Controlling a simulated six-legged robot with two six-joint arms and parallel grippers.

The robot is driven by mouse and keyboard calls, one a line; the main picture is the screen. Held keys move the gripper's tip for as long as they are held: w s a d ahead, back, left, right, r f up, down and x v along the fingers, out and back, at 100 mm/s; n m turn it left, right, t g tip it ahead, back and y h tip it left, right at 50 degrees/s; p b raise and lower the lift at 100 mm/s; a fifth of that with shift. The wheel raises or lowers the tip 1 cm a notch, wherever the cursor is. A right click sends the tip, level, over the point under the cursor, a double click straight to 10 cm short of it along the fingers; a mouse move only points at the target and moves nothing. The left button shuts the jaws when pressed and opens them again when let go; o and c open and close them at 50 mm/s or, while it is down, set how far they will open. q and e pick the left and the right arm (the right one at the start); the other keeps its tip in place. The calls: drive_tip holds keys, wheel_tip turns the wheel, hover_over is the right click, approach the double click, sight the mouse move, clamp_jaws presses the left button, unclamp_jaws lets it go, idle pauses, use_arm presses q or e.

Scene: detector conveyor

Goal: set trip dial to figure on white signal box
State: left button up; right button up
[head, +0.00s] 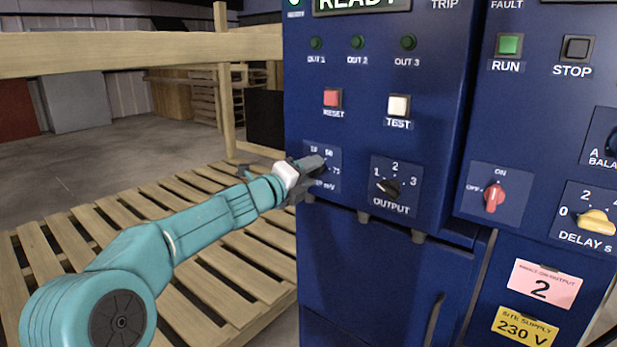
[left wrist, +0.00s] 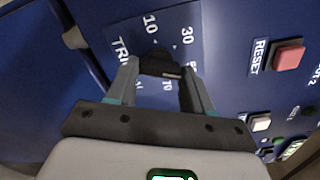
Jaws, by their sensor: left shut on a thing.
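The trip dial's plate (head: 333,183) is on the lower left of the blue cabinet front in the head view, marked in mV. My left gripper (head: 312,166) reaches it from the left and covers most of the knob. In the left wrist view, the fingers of my left gripper (left wrist: 160,70) are shut on the black trip dial knob (left wrist: 160,61), one on each side. Figures 10, 30 and 70 show around it. The knob's pointer setting cannot be made out. I see no white signal box. My right gripper is not in view.
The output dial (head: 388,187) is just right of the trip dial. The red RESET button (head: 333,97) and white TEST button (head: 399,105) are above. Farther right are a red OFF/ON switch (head: 491,197) and yellow delay dial (head: 596,222). A wooden pallet (head: 215,270) lies left of the cabinet.

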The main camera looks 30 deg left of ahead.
use_arm(q)
drive_tip(key=shift+m, duration=0.6)
drive_tip(key=o, duration=1)
drive_tip(key=shift+o, duration=0.2)
drive_tip(key=s+a, duration=0.1)
drive_tip(key=s, duration=1.5)
drive_tip(key=shift+s+a+b, duration=0.15)
drive_tip(key=shift+b, duration=0.25)
